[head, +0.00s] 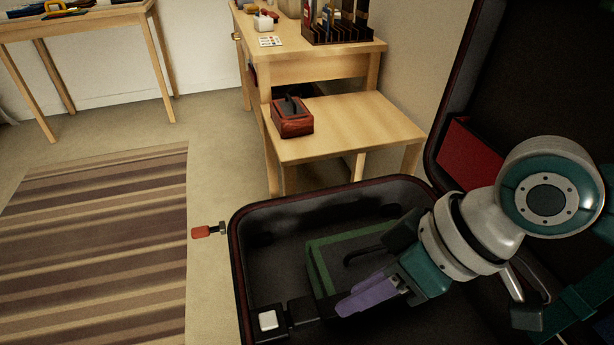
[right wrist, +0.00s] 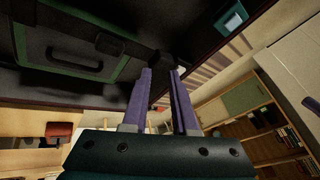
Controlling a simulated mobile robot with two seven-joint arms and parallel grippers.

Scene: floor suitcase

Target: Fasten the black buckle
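The black buckle (head: 299,313) lies inside the open suitcase near its front left wall, with a white square button (head: 268,320) at its left end. A dark case with a green border (head: 318,255) and a black handle lies beside it. My right gripper (head: 343,307) reaches down into the suitcase, its purple fingertips close to the right end of the black buckle. In the right wrist view its two fingers (right wrist: 161,72) stand apart with a visible gap. A black part shows at or behind the tips; I cannot tell if they touch it. My left gripper is not in view.
The suitcase rim (head: 235,270) and raised lid (head: 452,100) surround the arm. A red-handled item (head: 202,232) lies outside, left of the rim. A wooden table (head: 345,130) with a red box (head: 292,117) stands behind. A striped rug (head: 95,245) covers the left floor.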

